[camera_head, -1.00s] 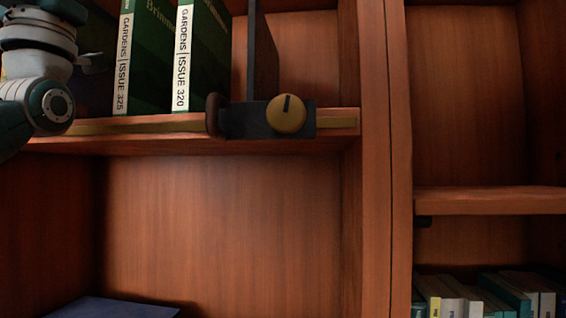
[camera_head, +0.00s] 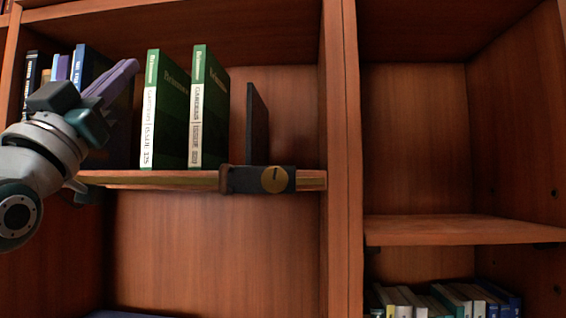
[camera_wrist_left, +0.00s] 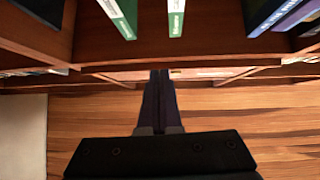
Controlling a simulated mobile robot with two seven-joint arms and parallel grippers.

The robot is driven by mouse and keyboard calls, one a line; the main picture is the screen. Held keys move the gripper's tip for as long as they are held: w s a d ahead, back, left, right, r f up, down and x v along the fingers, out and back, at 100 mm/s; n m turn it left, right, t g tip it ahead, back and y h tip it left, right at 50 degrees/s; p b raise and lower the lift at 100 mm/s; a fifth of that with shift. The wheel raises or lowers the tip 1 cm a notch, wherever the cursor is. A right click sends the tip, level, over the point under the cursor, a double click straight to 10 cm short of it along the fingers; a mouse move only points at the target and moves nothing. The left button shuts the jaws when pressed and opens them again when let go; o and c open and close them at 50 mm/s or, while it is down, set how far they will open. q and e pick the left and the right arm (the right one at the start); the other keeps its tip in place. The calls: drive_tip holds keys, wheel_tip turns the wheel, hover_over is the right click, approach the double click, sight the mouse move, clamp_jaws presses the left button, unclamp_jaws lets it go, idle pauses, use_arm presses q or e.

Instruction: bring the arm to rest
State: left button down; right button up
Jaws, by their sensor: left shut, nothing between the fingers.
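My left arm comes in from the left in the head view. Its gripper (camera_head: 132,66) points up and right in front of the upper shelf, left of two green books. The long dark fingers lie together, shut and empty. In the left wrist view the fingers (camera_wrist_left: 160,74) also lie together, with the shelf edge beyond their tips and wooden floor below. My right gripper is not in view.
Two upright green books (camera_head: 164,110) (camera_head: 208,107) stand on the shelf (camera_head: 140,179), beside a black bookend (camera_head: 257,125) and a clamp with a round brass knob (camera_head: 274,180). Darker books (camera_head: 32,85) stand behind my gripper. An empty shelf (camera_head: 460,229) is at right, with books below.

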use_arm(q)
drive_tip(key=d+f+g+y+p, duration=0.1)
drive_tip(key=d+f+g+p, duration=0.2)
drive_tip(key=f, duration=0.4)
drive_tip(key=d+f+g+p, duration=0.1)
drive_tip(key=f+g+p, duration=0.2)
drive_tip(key=f+g, duration=0.3)
drive_tip(key=s+d+f+g+y+p, duration=0.1)
drive_tip(key=s+f+g+p, duration=0.3)
drive_tip(key=s+f, duration=0.5)
drive_tip(key=s+a+f+g+y+p, duration=0.15)
drive_tip(key=s+g, duration=0.25)
drive_tip(key=s, duration=0.4)
drive_tip(key=s+f+g+p, duration=0.2)
drive_tip(key=s+f+g, duration=0.15)
drive_tip(key=s, duration=0.45)
drive_tip(key=s+f+g+y+p, duration=0.1)
drive_tip(key=s+g+p, duration=0.1)
drive_tip(key=s+g, duration=0.35)
wheel_tip(320, 180, up, 36)
drive_tip(key=s+t+p, duration=0.1)
drive_tip(key=p, duration=3.5)
drive_tip(key=shift+a+n+t+p, duration=0.15)
drive_tip(key=shift+n+t+p, duration=0.25)
